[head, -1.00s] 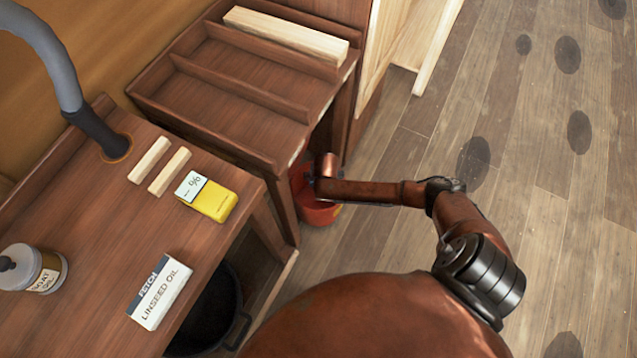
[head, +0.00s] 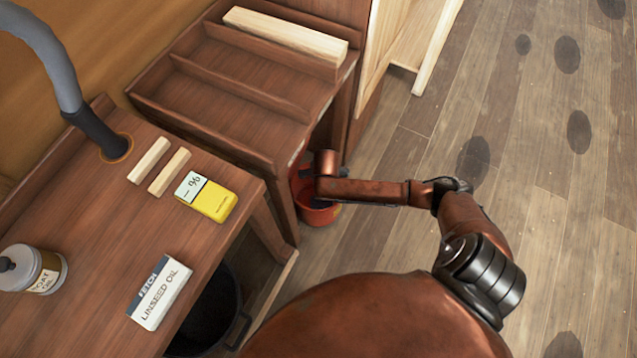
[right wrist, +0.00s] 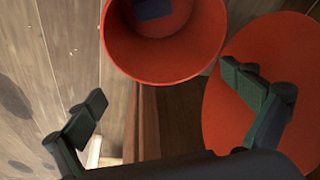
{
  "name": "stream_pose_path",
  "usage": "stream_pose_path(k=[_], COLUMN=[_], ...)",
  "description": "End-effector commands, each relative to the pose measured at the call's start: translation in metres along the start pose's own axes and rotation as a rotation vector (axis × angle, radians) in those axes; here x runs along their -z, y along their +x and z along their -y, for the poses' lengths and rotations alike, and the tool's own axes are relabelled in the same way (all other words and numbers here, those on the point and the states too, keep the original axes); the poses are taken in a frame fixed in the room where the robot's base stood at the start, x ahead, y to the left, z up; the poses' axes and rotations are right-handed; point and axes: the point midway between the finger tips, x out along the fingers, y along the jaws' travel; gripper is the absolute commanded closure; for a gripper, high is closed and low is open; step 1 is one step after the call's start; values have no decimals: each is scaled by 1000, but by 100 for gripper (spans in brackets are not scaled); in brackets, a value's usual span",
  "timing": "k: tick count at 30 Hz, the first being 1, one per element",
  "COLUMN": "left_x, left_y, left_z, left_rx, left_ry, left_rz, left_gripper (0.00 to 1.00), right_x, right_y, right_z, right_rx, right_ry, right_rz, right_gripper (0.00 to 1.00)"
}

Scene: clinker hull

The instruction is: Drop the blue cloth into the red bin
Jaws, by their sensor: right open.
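The red bin (head: 322,217) stands on the floor beside the wooden bench, partly covered by my right arm in the head view. In the right wrist view its open mouth and inner wall (right wrist: 170,60) show at the top. A dark blue piece, which looks like the blue cloth (right wrist: 152,9), lies inside the bin, cut by the picture's top edge. My right gripper (right wrist: 168,90) is open, with nothing between its fingers, over the bin area. In the head view its fingers are hidden by my arm. My left gripper is in neither view.
A flat red round piece (right wrist: 245,55) is beside the bin in the wrist view. The bench holds a yellow box (head: 214,201), a linseed oil box (head: 160,292), a jar (head: 32,270) and wooden strips (head: 150,160). Floor to the right is clear.

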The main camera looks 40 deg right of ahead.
Motion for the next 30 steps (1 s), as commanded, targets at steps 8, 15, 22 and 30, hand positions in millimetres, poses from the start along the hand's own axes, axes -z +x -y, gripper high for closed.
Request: stream_pose_path(k=[8, 15, 22, 30], left_x=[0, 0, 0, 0], left_y=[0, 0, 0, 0], left_z=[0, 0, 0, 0], left_rx=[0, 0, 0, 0], left_ry=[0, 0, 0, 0], left_rz=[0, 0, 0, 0], left_gripper=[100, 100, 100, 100], right_x=[1, 0, 0, -2], right_y=[-53, -70, -70, -70], right_z=[0, -1, -1, -1], right_rx=[1, -1, -1, 0], right_ry=[0, 0, 0, -3], right_rz=[-1, -1, -1, 2], right_gripper=[1, 1, 1, 1])
